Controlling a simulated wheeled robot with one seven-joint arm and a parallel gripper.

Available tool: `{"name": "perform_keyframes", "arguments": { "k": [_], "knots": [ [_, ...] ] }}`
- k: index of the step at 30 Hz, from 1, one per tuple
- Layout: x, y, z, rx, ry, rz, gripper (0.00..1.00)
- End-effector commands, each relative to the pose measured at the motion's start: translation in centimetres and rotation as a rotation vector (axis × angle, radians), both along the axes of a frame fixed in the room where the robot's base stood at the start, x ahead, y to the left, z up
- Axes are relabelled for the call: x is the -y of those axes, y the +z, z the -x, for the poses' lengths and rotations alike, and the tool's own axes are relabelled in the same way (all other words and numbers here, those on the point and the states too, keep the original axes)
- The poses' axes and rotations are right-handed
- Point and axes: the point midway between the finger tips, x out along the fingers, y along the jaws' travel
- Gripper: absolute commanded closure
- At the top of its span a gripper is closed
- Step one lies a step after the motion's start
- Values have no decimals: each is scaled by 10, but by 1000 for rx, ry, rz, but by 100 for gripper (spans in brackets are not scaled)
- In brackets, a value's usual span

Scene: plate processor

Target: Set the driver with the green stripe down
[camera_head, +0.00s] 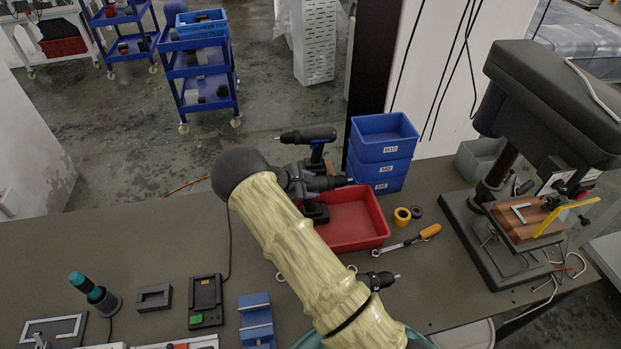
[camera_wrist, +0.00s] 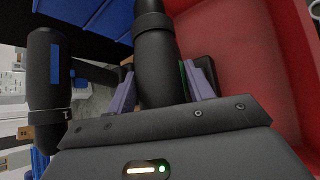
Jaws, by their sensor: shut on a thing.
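My gripper (camera_wrist: 162,82) is shut on a black driver (camera_wrist: 157,62), with a purple finger on either side of its body. A thin green edge shows beside the right finger; the rest of any stripe is hidden. In the head view the held driver (camera_head: 326,183) is at the left end of the red bin, its chuck pointing right. I cannot tell whether its base touches anything. A driver with a blue stripe (camera_head: 309,138) stands just behind it, and it also shows at left in the wrist view (camera_wrist: 50,80). Another black driver (camera_head: 381,280) is partly hidden by my arm.
The red bin (camera_head: 372,222) is on the bench, with stacked blue bins (camera_head: 383,140) behind it. The left rear bench is clear.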

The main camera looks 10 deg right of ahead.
Motion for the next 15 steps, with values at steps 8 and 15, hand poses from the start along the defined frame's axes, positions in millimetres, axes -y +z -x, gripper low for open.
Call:
{"name": "perform_keyframes", "arguments": {
  "k": [8,15],
  "knots": [
    [1,2,-1,5,0,2,100],
    [0,-2,0,0,0,0,26]
  ]
}}
